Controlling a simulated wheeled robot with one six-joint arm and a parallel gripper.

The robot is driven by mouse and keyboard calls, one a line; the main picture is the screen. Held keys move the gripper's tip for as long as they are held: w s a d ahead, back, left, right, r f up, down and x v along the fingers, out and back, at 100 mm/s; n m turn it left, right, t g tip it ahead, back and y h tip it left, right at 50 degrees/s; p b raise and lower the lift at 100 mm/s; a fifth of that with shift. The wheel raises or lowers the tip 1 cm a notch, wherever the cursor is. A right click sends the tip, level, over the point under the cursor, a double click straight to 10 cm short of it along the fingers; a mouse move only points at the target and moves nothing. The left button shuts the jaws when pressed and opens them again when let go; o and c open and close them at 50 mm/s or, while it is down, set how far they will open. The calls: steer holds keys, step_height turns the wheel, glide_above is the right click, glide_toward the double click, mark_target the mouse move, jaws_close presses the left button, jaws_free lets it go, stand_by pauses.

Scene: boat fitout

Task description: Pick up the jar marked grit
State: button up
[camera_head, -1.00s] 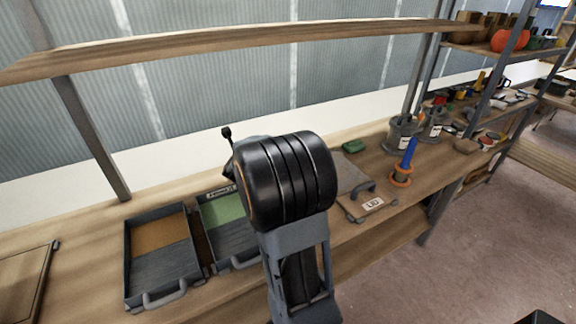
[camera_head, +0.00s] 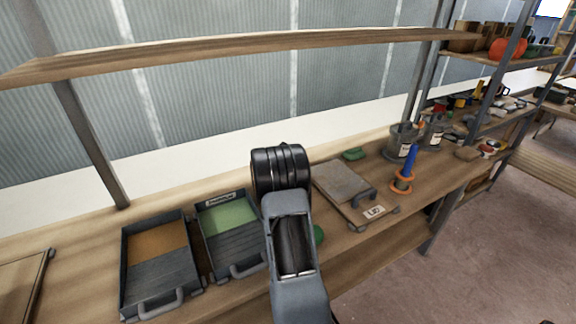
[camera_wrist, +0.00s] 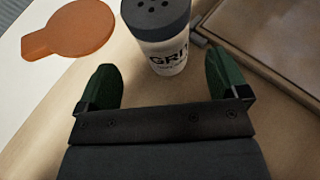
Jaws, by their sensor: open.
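The jar marked grit (camera_wrist: 165,55) stands upright in the wrist view, at top centre. It is white with dark letters reading "GRI" and a dark grey cap with holes. My gripper (camera_wrist: 160,70) has two green fingers, spread apart. The jar is just ahead of the palm, between the fingertips or slightly beyond them, a little nearer the right finger. I see a gap between the jar and the left finger. In the head view the jar is hidden behind my arm, and only a small green part, perhaps a finger, shows beside it.
A flat orange disc with a tab (camera_wrist: 82,30) lies left of the jar. A framed board (camera_wrist: 275,45) lies close on its right. In the head view, two handled trays (camera_head: 160,300) (camera_head: 235,255) sit left of my arm, and a labelled board (camera_head: 345,185) sits right. A shelf (camera_head: 240,42) runs above.

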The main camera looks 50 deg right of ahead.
steer(key=shift+p+x, duration=0.8)
steer(key=shift+x, duration=1.9)
steer(key=shift+s, duration=0.15)
steer(key=shift+d, duration=0.1)
steer(key=c, duration=1)
steer(key=shift+r, duration=0.15)
